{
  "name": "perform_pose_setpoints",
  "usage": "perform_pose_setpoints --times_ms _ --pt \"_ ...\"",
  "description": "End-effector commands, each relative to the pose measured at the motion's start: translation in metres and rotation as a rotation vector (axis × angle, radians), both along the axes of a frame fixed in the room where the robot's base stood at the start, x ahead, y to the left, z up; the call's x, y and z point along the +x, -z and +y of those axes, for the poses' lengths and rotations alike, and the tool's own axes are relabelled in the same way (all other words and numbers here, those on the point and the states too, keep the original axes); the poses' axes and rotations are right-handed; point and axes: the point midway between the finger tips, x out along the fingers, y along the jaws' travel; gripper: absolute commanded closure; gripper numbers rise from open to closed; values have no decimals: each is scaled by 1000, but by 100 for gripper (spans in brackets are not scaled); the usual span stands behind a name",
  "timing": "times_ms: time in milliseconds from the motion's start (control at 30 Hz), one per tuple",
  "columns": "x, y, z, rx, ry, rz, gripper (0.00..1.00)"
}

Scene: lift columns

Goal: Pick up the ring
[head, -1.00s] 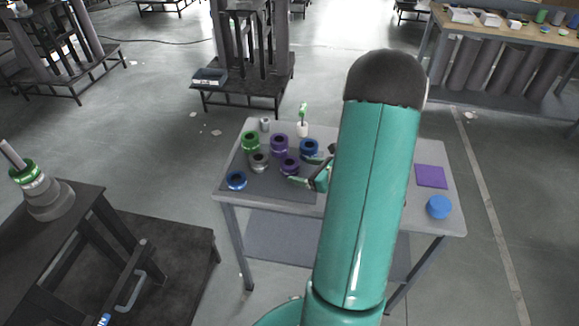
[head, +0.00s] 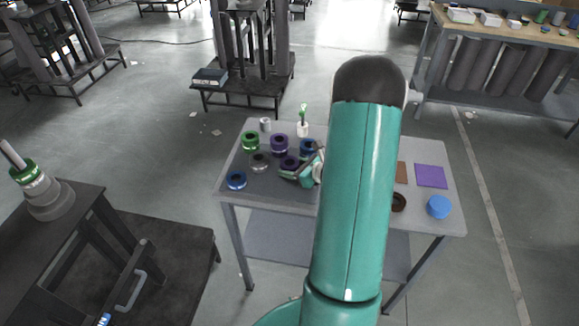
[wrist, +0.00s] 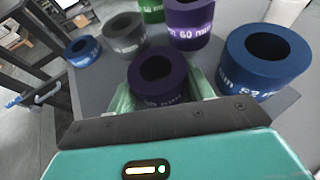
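The smaller dark purple ring (wrist: 160,82) sits upright on the table between the two teal fingers of my gripper (wrist: 162,98) in the wrist view. A finger lies close on each side of it, and the fingers look open. I cannot tell whether they touch it. In the head view the purple ring (head: 289,162) is partly covered by my gripper (head: 297,172). A larger purple ring (wrist: 190,22) stands behind it. A blue ring (wrist: 265,60) is to the right, a grey ring (wrist: 125,36) to the left, a green ring (head: 250,142) behind and a small blue ring (head: 236,180) at the left.
The rings stand on a dark mat on the grey table (head: 435,157). A purple square (head: 431,176), a blue round object (head: 438,206) and a brown ring (head: 399,202) are right of my arm.

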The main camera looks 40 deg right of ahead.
Motion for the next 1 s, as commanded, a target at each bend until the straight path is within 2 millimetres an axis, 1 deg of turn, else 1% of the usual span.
perform_pose_setpoints --times_ms 267,367,467,633,967,1000 --pt "0 -2 0 0 0 -2 77" --pt "0 -5 0 -1 1 -2 77" --pt "1 -12 -1 -2 0 -4 77" --pt "-1 -37 2 -3 -1 -4 77" --pt "-35 -96 41 -4 -2 -4 77" --pt "-43 -99 49 -1 -1 -2 77"
